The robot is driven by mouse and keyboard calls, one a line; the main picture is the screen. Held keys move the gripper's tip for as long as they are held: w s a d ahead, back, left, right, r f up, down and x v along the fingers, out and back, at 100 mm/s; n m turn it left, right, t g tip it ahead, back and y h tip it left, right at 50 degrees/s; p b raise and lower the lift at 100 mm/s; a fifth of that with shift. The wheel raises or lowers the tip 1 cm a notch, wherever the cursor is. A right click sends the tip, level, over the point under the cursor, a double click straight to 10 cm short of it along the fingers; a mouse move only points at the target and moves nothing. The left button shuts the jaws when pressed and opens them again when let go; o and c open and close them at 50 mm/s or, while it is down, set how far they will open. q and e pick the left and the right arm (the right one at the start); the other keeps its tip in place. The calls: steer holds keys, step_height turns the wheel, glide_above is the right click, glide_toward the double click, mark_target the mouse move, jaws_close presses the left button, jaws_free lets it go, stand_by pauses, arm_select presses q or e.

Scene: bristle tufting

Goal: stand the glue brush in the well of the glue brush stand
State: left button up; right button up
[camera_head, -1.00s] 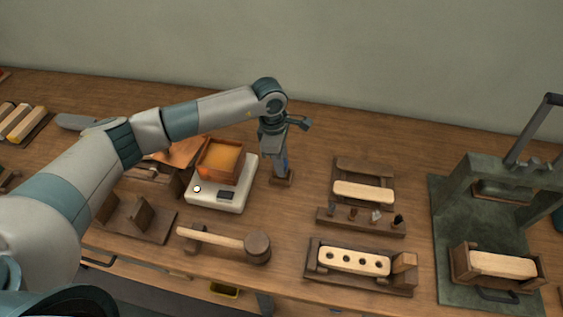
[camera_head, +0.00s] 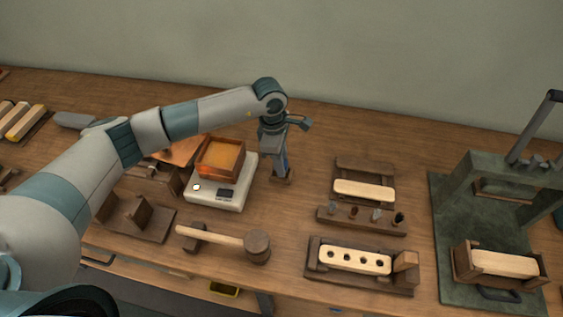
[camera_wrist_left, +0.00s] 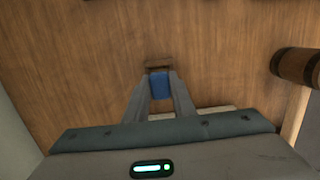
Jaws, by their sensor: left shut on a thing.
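My left gripper (camera_head: 280,166) points down over a small brown wooden block, the glue brush stand (camera_head: 282,179), to the right of the white scale. In the left wrist view the gripper (camera_wrist_left: 160,82) is shut on a blue piece, the glue brush (camera_wrist_left: 160,88). The stand (camera_wrist_left: 158,63) shows just past the fingertips there. The brush's lower end is hidden, so I cannot tell whether it is inside the well. My right gripper is not in view.
A mallet (camera_head: 256,246) lies in front. Wooden fixtures (camera_head: 361,216) and a green press (camera_head: 449,246) stand to the right. The wood behind the stand is clear.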

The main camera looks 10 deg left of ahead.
arm_select(q)
steer(key=shift+f+b, duration=0.25)
steer(key=shift+b, duration=0.1)
steer(key=o, duration=1.4)
steer(key=shift+r, duration=0.6)
steer(key=shift+r+p, duration=1.1)
steer(key=shift+r, duration=1.8)
